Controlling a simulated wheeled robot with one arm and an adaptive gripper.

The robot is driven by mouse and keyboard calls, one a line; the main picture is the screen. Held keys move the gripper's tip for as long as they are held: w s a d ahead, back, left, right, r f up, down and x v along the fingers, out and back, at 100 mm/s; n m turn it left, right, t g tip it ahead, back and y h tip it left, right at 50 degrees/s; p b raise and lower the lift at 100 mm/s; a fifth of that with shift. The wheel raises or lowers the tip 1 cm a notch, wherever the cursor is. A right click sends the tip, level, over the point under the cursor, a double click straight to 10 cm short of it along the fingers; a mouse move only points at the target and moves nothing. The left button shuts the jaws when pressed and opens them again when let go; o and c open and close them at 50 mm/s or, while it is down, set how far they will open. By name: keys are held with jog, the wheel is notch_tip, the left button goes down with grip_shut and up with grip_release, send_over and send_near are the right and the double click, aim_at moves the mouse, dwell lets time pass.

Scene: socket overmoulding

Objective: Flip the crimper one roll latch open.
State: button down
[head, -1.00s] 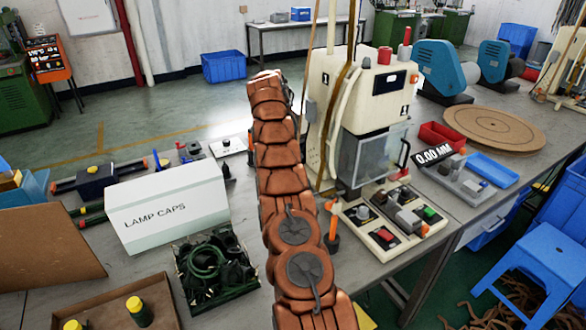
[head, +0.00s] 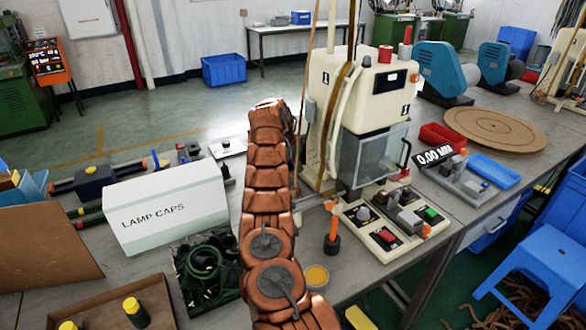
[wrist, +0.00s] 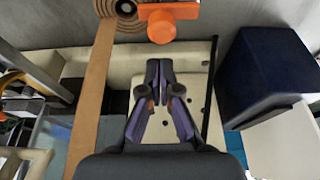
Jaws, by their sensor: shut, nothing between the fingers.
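The cream crimper marked 1 (head: 377,100) stands on the bench right of my arm in the head view, with a clear guard on its front. In the wrist view my gripper (wrist: 159,66) is shut and empty, its fingers pointing up the picture over a cream surface. An orange knob on an orange bar (wrist: 163,27) lies just beyond the fingertips, with a visible gap. It may be the roll latch; I cannot tell for sure. In the head view my gripper is hidden behind my arm, and no roll latch can be made out.
A brown strip (wrist: 92,90) runs left of my gripper and a dark blue block (wrist: 265,75) stands to its right. A thin black rod (wrist: 211,90) lies between. The LAMP CAPS box (head: 165,207) and a tray of dark rings (head: 207,262) sit left of my arm.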

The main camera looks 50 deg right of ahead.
jog(key=shift+w+a, duration=0.25)
jog(key=shift+a, duration=0.65)
